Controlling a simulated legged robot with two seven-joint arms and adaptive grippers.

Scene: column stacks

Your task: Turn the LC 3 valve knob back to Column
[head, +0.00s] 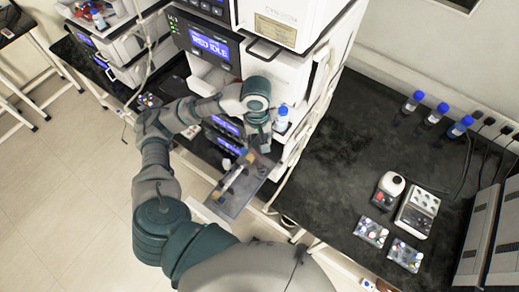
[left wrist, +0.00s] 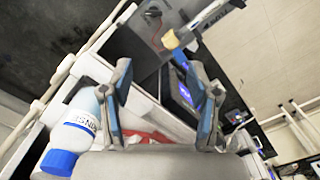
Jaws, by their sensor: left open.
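My left gripper (head: 262,143) is at the front of the instrument stack marked LC 3 (head: 205,45), above a grey open panel (head: 228,203). In the left wrist view its two fingers (left wrist: 160,72) stand apart with nothing held between them. A column-like tube (head: 233,178) with a tan end lies along the panel; the tube (left wrist: 207,20) and its tan end (left wrist: 172,40) show beyond the fingertips in the left wrist view. I cannot make out the valve knob; the arm and gripper cover part of the stack front. My right gripper is not in view.
A blue-capped bottle (head: 282,119) stands close beside the gripper; it shows large in the left wrist view (left wrist: 76,135). The dark bench (head: 340,140) at right holds blue-capped bottles (head: 437,114), a small device (head: 388,190) and vial racks (head: 371,232). Another stack (head: 115,50) stands at left.

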